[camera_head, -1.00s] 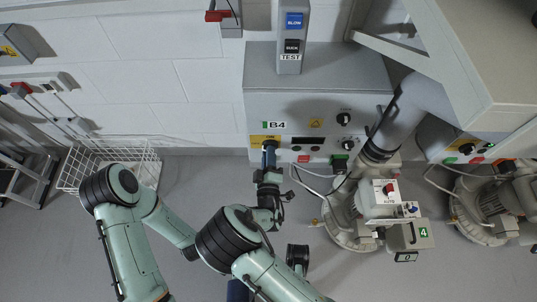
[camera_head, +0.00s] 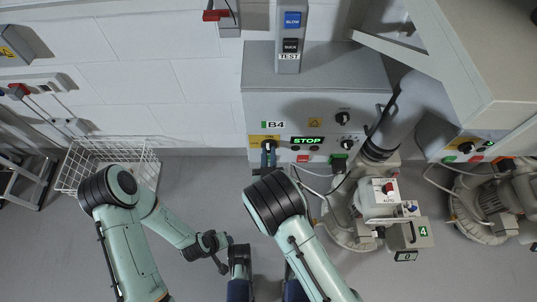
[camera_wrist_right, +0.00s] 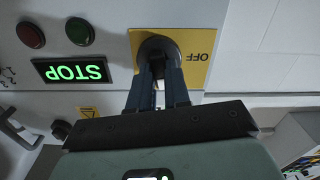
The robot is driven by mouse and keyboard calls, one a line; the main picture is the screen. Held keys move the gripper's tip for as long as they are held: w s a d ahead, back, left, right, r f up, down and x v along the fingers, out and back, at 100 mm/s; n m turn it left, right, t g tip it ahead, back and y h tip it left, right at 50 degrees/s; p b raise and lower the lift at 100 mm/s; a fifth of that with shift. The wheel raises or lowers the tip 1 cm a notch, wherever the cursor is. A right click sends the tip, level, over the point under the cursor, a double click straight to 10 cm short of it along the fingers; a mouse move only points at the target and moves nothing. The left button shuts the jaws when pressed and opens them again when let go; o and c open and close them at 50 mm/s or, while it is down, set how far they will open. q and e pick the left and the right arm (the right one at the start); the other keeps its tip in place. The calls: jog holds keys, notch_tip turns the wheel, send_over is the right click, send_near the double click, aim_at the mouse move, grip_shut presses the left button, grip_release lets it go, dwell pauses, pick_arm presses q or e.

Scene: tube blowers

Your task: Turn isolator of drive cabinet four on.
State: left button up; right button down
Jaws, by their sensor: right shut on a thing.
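The grey drive cabinet (camera_head: 315,85), labelled B4, stands against the wall in the head view. Its isolator (camera_head: 268,140) is a dark rotary knob on a yellow plate (camera_wrist_right: 198,62), with OFF printed upside down in the right wrist view. My right gripper (camera_wrist_right: 160,72) is shut on the knob, its blue fingers on either side. In the head view the right gripper (camera_head: 268,153) is partly hidden by my right arm. The display (camera_head: 307,140) glows green with STOP.
Red and green buttons (camera_wrist_right: 78,31) sit beside the isolator. A white wire basket (camera_head: 105,150) stands on the left. A grey post marked TEST (camera_head: 290,20) rises above the cabinet.

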pick_arm(q)
jog(key=shift+w+a+f, duration=0.2)
jog(key=shift+w+f, duration=0.05)
jog(key=shift+w, duration=0.1)
pick_arm(e)
jog(key=shift+w+d+m, duration=0.1)
jog(key=shift+m, duration=0.9)
jog(key=c, duration=1.1)
grip_release()
pick_arm(q)
jog(key=shift+w, duration=0.1)
jog(key=shift+s+d+r+g+p, duration=0.15)
jog(key=shift+s+d+r+p, duration=0.2)
jog(key=shift+s, duration=0.25)
jog(key=shift+s+d+r+g+p, duration=0.15)
jog(key=shift+s+d+r+p, duration=0.1)
jog(key=shift+s+r, duration=0.3)
pick_arm(e)
jog(key=s, duration=1.3)
jog(key=shift+s, duration=0.25)
pick_arm(q)
jog(key=shift+f, duration=0.1)
